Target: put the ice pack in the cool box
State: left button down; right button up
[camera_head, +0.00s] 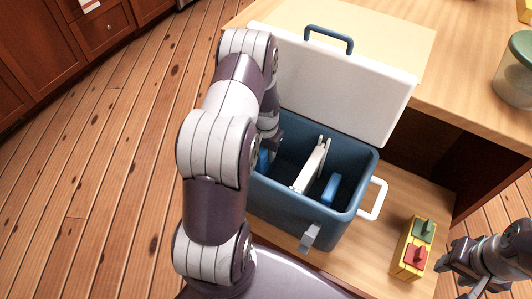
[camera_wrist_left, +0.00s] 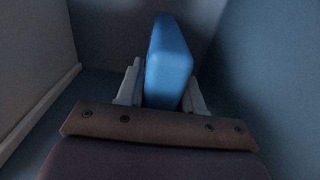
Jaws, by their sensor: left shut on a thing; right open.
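The cool box (camera_head: 290,215) is a blue tub with its white lid (camera_head: 335,90) standing open at the back. A pale divider (camera_head: 312,167) stands inside it. My left gripper (camera_wrist_left: 163,95) is down inside the box, left of the divider, shut on a blue ice pack (camera_wrist_left: 168,62). That pack shows partly in the head view (camera_head: 263,161), with my left arm hiding much of it and the gripper. Whether it touches the floor is unclear. A second blue block (camera_head: 330,188) lies right of the divider. My right gripper (camera_head: 449,265) is open and empty at the lower right.
A yellow block with green and red tops (camera_head: 412,247) stands on the wooden surface between the box and my right gripper. A white handle (camera_head: 374,198) sticks out from the box's right side. A glass jar with a green lid (camera_head: 516,72) stands on the upper right surface.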

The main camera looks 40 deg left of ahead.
pick_arm(q)
jog(key=c, duration=0.7)
grip_release()
jog(key=shift+f, duration=0.15)
